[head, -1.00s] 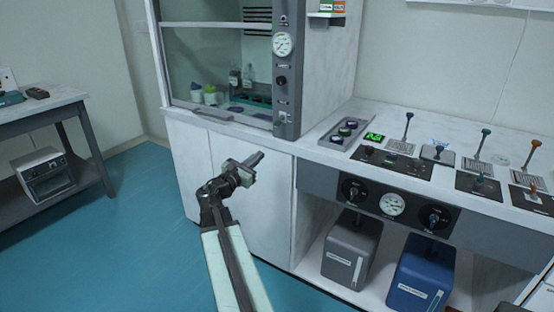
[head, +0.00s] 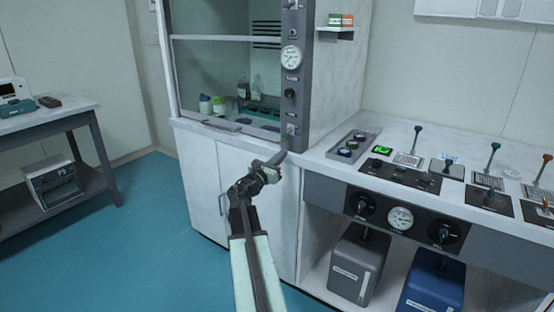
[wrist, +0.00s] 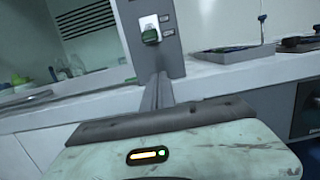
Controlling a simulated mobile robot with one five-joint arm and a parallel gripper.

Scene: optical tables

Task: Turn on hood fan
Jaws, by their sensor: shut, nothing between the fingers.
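The fume hood (head: 240,37) has a grey control column (head: 291,75) on its right side. The column carries a round gauge (head: 291,57), a dark knob (head: 290,94) and, at the bottom, a small switch (head: 291,130). In the wrist view the switch (wrist: 150,34) is a pale plate with a dark green part, with small labels beside it. My gripper (head: 281,157) is shut and empty, just below the column's lower end in the head view. In the wrist view its closed fingers (wrist: 160,88) point up toward the switch. Whether they touch the column is unclear.
The hood's glass sash has bottles (head: 218,104) behind it. A grey tray (head: 352,147) lies on the counter to the right, near panels with several levers (head: 417,138). A grey box (head: 356,265) and a blue box (head: 432,285) stand below. Open floor (head: 130,240) lies left.

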